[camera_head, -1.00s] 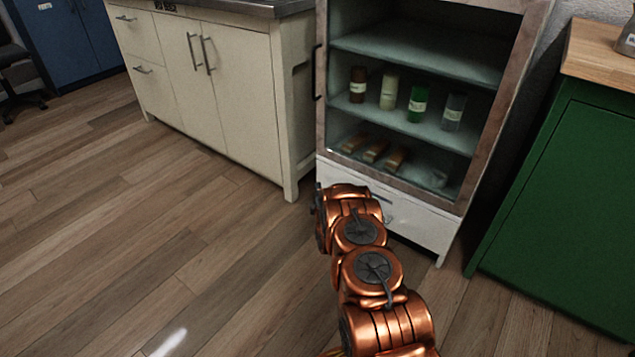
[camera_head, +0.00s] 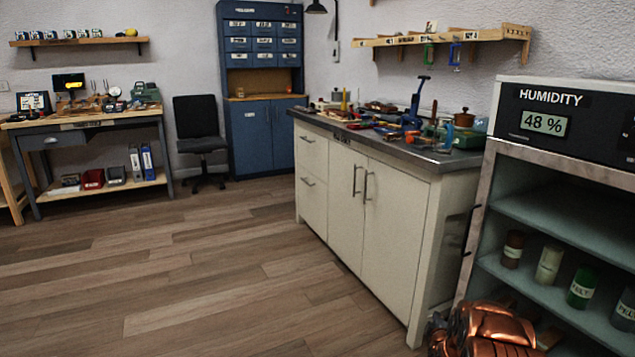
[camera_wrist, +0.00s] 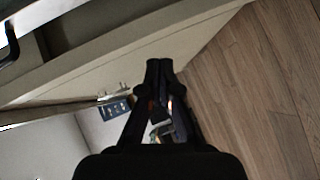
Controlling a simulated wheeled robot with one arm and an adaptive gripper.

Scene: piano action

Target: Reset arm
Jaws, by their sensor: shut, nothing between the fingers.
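My copper arm (camera_head: 490,328) shows at the bottom right of the head view, in front of the humidity cabinet (camera_head: 484,195). My gripper (camera_wrist: 159,68) is in the middle of the wrist view. Its dark fingers are together with nothing between them. The fingertips lie in front of a pale, beige surface in that view, and I cannot tell how far off it is. My gripper's fingers are not clear in the head view.
The cream cabinet (camera_head: 393,215) with a cluttered dark top stands left of the humidity cabinet. Several bottles stand on the humidity cabinet's shelf. A blue cabinet (camera_head: 250,137), a chair (camera_head: 199,128) and a workbench (camera_head: 95,120) are at the back. The wooden floor (camera_head: 180,270) at left is clear.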

